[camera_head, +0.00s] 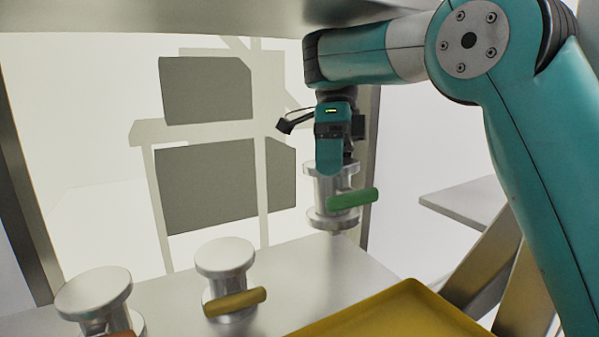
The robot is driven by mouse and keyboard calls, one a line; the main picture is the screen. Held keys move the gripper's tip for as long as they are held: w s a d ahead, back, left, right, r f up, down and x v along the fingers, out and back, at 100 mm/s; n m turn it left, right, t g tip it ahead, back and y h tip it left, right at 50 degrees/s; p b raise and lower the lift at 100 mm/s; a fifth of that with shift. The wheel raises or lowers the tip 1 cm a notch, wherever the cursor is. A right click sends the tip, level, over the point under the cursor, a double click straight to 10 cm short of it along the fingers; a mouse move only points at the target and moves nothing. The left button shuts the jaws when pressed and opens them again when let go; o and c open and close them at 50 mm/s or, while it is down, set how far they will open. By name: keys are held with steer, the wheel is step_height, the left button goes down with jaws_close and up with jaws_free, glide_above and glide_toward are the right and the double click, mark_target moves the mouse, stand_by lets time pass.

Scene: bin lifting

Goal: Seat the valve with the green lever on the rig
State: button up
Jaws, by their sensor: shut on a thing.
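The valve with the green lever (322,212) is a silvery spool shape with a flange at each end. Its green lever (353,199) sticks out to the right. My gripper (334,170) points down and is shut on this valve near its upper flange. The valve hangs upright, seemingly above the metal surface; any gap beneath it is hard to judge. The fingertips are partly hidden against the valve. I cannot tell which part in view is the rig.
A valve with a yellow lever (225,258) stands on the metal surface (300,255). Another valve with an orange-brown lever (95,292) stands at the lower left, cut off by the frame. A yellow tray (410,298) lies at the front right. A grey shelf (470,207) is at right.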

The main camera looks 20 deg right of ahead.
steer(key=shift+w+a+r+t+b, duration=0.15)
steer(key=shift+w+t+b, duration=0.3)
steer(key=shift+b, duration=0.75)
steer(key=shift+w+a+r+t+b, duration=0.1)
steer(key=shift+w+a+t+b, duration=0.3)
steer(key=shift+b, duration=0.75)
steer(key=shift+d+f+b, duration=0.25)
steer(key=shift+f+b, duration=0.7)
steer(key=shift+b, duration=0.05)
steer(key=shift+s+f, duration=0.1)
steer(key=shift+f, duration=0.05)
